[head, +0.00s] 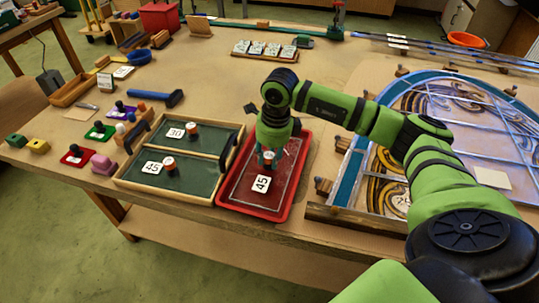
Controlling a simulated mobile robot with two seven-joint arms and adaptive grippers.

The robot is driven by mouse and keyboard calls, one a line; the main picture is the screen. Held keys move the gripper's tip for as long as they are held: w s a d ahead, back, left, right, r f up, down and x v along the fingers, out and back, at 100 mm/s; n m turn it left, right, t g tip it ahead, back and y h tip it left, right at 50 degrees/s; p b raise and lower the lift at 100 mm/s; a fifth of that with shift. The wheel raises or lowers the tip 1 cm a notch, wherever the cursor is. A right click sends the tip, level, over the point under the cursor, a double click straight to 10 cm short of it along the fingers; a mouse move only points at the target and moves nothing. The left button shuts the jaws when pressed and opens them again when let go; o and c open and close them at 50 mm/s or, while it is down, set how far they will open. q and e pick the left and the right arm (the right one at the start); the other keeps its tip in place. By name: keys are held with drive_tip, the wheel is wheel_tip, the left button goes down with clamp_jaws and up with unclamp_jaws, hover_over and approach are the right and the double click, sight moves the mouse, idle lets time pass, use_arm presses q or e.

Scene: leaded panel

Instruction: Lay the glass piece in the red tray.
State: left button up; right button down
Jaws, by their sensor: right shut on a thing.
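The red tray (276,214) lies near the front edge of the table, with a white label (261,184) reading 45 in it. My right gripper (268,158) points down over the tray, shut on a small knob with a red and white top. The knob looks like the handle of the glass piece. The glass is hard to make out against the tray floor and is partly hidden by my gripper. I cannot tell whether it touches the floor. My left gripper is out of view.
Left of the red tray stands a two-part green-lined tray (187,198) with knobbed pieces labelled 30 and 45. A large leaded panel (440,130) fills the right side.

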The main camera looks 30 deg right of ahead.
drive_tip(key=shift+f+b, duration=0.1)
drive_tip(key=shift+b, duration=0.2)
idle(0.5)
drive_tip(key=c, duration=0.9)
unclamp_jaws()
drive_tip(key=shift+f, duration=0.1)
drive_tip(key=shift+r+p, duration=2.15)
drive_tip(key=shift+r, duration=1.45)
drive_tip(key=shift+s+f, duration=0.1)
